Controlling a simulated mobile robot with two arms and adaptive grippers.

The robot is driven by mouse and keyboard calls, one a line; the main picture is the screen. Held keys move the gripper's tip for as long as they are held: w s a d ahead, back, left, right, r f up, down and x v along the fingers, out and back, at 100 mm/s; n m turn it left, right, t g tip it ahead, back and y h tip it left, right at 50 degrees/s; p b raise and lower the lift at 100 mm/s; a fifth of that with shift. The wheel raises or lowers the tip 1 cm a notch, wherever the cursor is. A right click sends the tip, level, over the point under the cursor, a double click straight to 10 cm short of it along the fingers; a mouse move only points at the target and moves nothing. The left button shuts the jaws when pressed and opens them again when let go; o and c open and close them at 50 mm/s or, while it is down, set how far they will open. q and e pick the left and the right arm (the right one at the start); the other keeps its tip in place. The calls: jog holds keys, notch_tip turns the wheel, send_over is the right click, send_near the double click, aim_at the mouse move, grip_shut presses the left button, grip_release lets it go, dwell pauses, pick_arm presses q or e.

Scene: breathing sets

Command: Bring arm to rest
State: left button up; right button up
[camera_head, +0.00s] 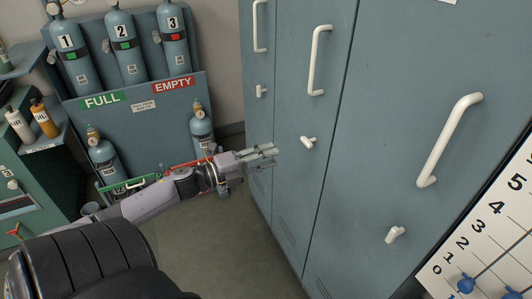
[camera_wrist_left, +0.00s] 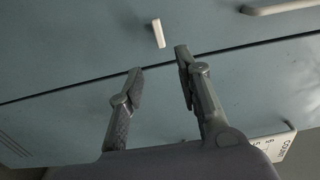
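My left arm (camera_head: 150,201) comes in from the lower left in the head view. Its gripper (camera_head: 268,155) points right, in front of the blue-grey lockers (camera_head: 300,190). In the left wrist view the two fingers of my left gripper (camera_wrist_left: 160,80) stand apart with nothing between them. Beyond the fingertips is a locker door with a small white latch (camera_wrist_left: 158,33), apart from the fingers. My right gripper does not show in either view.
Locker doors carry white handles (camera_head: 449,140) and white latches (camera_head: 395,234). Numbered cylinders (camera_head: 125,45) stand in a rack at the back left, with more cylinders (camera_head: 202,128) below. A numbered board (camera_head: 490,235) is at lower right. The floor (camera_head: 215,250) before the lockers is clear.

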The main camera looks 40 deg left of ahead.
pick_arm(q)
jog(key=shift+s+a, duration=0.1)
dwell(0.5)
jog(key=s+a+f+n+g+y, duration=0.1)
jog(key=s+a+f+n+y, duration=0.2)
jog(key=f, duration=0.7)
jog(key=s+a+f+n+g+y, duration=0.1)
jog(key=a+f+n+y, duration=0.25)
jog(key=f+n, duration=0.4)
jog(key=s+f+n+g+y, duration=0.15)
jog(key=s+f, duration=0.25)
jog(key=f, duration=0.5)
jog(key=s+f+n+g+y, duration=0.15)
jog(key=s+f, duration=0.25)
jog(key=f, duration=0.6)
jog(key=s+d+f+n+g, duration=0.45)
jog(key=s+d+f, duration=0.45)
jog(key=s+f, duration=0.35)
jog(key=s+d+f+n+g+h, duration=0.1)
jog(key=s+d+f+g, duration=0.2)
jog(key=s+d+f, duration=0.2)
jog(key=s+d+f+n+g+h, duration=0.1)
jog(key=s+d+f+g, duration=0.2)
jog(key=s+d, duration=0.7)
notch_tip(320, 180, down, 2)
jog(key=shift+s, duration=0.85)
jog(key=shift+h, duration=0.25)
